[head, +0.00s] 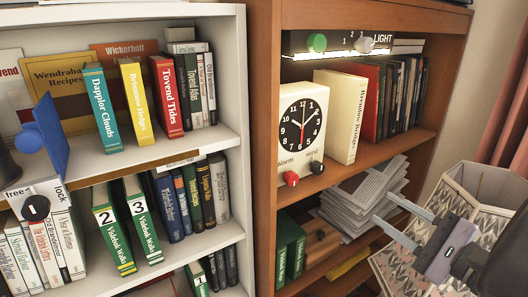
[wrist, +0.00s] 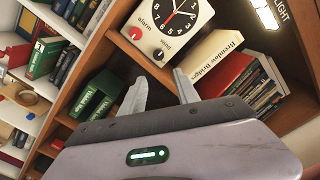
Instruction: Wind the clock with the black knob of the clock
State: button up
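The clock (head: 303,125) is a cream box with a black dial and stands on the wooden bookcase's shelf. On its lower front are a red knob (head: 291,178) labelled alarm and a black knob (head: 317,167) labelled wind. In the wrist view the clock (wrist: 187,8) is at the top, with the black knob (wrist: 158,54) just above and between my fingers and the red knob (wrist: 136,34) to its left. My gripper (head: 390,215) is open and empty, apart from the clock, to the lower right of it in the head view.
A cream book (head: 342,112) stands right of the clock. A lamp strip (head: 340,52) with a green knob (head: 317,42) is above. Stacked papers (head: 365,198) and green books (head: 290,248) fill the shelf below.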

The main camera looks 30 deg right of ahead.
aim_at(321, 170)
jog(key=w+p, duration=0.1)
jog(key=w, duration=0.5)
jog(key=w+a+p, duration=0.1)
jog(key=w, duration=0.5)
jog(key=w+p, duration=0.1)
jog(key=w, duration=0.4)
jog(key=shift+w+a+f+p, duration=0.1)
jog(key=shift+w+a+p, duration=0.2)
jog(key=shift+w+a, duration=0.1)
grip_shut()
